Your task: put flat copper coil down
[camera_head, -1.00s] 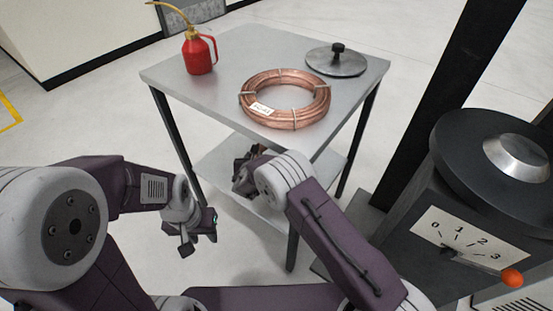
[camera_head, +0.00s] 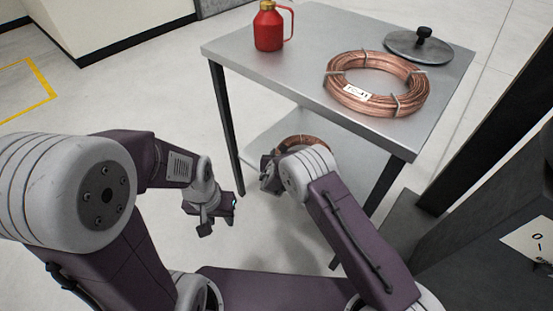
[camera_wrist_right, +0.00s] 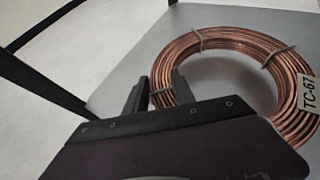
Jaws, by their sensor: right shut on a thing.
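A copper coil (camera_wrist_right: 235,45) with a TC-67 tag fills much of the right wrist view. My right gripper (camera_wrist_right: 160,92) is shut on its near left edge, with one dark finger on each side of the tubing. In the head view, part of this coil (camera_head: 316,139) shows behind my right gripper (camera_head: 270,172), over the table's lower shelf. The rest is hidden by my wrist. Whether it touches the shelf is unclear. A second flat copper coil (camera_head: 338,88) with a white tag lies on the tabletop. My left gripper (camera_head: 220,213) hangs over the floor, apart from everything; its finger opening is unclear.
The grey metal table (camera_head: 300,72) has a lower shelf (camera_head: 262,140) and dark legs. A red can (camera_head: 268,30) and a round grey lid with a black knob (camera_head: 420,46) stand on top. A dark machine (camera_head: 450,245) is at right. Floor at left is clear.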

